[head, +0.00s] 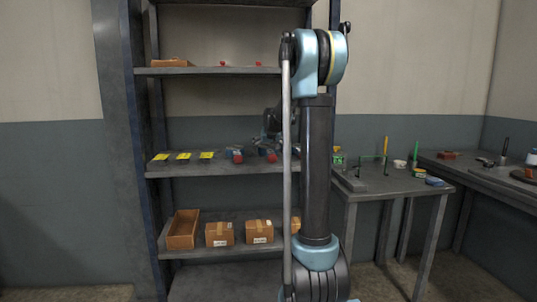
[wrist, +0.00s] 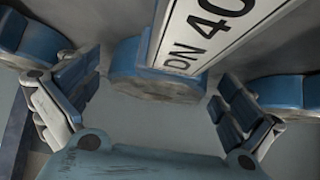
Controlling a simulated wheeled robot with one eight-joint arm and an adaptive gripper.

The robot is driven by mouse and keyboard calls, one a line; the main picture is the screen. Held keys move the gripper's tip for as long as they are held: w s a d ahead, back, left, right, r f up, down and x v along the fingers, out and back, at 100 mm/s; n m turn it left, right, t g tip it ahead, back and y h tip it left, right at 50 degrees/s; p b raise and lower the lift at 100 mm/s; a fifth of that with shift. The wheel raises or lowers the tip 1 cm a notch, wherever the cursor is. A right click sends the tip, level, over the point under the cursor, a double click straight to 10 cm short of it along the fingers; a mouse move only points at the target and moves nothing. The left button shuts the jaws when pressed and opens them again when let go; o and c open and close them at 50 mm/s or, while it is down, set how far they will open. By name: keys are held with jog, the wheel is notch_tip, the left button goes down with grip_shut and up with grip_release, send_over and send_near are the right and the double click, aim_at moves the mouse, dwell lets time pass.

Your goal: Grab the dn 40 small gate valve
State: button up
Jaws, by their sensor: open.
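In the wrist view, a blue valve body (wrist: 150,86) with a white plate lettered "DN 40" (wrist: 205,32) lies between the spread fingers of my gripper (wrist: 158,78). The gripper is open. I see no clear contact between the fingers and this valve. Its lower part and any handwheel cannot be made out. In the head view, my gripper is at the middle shelf, largely hidden by my arm. Small blue valves with red parts (head: 237,156) stand on that shelf; I cannot tell there which is DN 40.
Other blue bodies flank the fingers closely, at left (wrist: 32,38) and right (wrist: 285,90). Yellow tags (head: 183,156) lie on the middle shelf (head: 185,171). Cardboard boxes (head: 219,234) stand on the shelf below. A workbench (head: 400,182) with tools is at right.

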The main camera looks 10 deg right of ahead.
jog(key=shift+w+f, duration=0.2)
jog(key=shift+f, duration=0.05)
jog(key=c, duration=1.7)
jog(key=shift+c, duration=0.6)
jog(key=shift+r, duration=0.2)
